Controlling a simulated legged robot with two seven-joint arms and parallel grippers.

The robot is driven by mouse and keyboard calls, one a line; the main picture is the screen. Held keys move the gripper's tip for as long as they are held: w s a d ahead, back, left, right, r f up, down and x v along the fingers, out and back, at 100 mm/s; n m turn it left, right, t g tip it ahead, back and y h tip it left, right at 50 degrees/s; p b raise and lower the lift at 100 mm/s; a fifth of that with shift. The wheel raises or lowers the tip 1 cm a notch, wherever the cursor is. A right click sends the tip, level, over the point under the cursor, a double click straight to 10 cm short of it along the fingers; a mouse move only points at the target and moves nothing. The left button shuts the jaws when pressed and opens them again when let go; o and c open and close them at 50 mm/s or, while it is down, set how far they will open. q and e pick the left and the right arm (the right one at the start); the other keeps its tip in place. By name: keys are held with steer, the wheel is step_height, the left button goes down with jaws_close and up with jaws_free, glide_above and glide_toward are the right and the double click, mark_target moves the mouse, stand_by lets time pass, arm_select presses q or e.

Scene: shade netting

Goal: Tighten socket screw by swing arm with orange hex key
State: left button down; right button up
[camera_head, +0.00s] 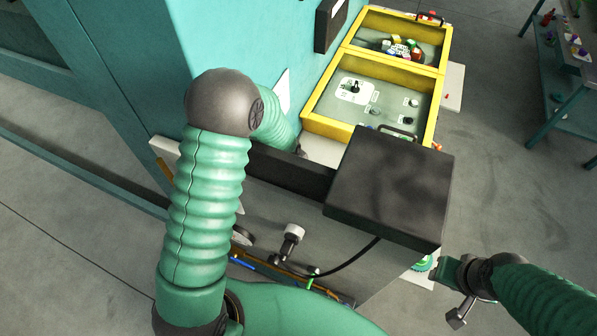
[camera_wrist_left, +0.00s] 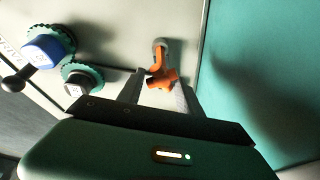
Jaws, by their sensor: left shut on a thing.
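The orange hex key (camera_wrist_left: 160,74) shows in the left wrist view, between the fingers of my left gripper (camera_wrist_left: 160,90), which is shut on it. Its far end meets a small grey round fitting (camera_wrist_left: 160,44) on a pale panel, perhaps the socket screw; I cannot tell how deep it sits. In the head view my left arm bends over toward the machine, and its gripper and the hex key are hidden. My right gripper (camera_head: 457,292) is at the lower right, beside the dark box, and its finger opening is unclear. I cannot pick out the swing arm.
In the left wrist view, a blue knob (camera_wrist_left: 42,50) and a white knob (camera_wrist_left: 83,80) stand left of the key; a teal wall (camera_wrist_left: 255,70) is close on the right. In the head view a dark box (camera_head: 388,185) and yellow-framed trays (camera_head: 436,112) lie ahead.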

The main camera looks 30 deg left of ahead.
arm_select(q)
steer(key=shift+f, duration=0.15)
stand_by(1.3)
steer(key=shift+f+b, duration=0.3)
steer(key=shift+b, duration=0.05)
steer(key=shift+f, duration=0.1)
steer(key=c, duration=0.7)
jaws_free()
steer(key=shift+s+f, duration=0.1)
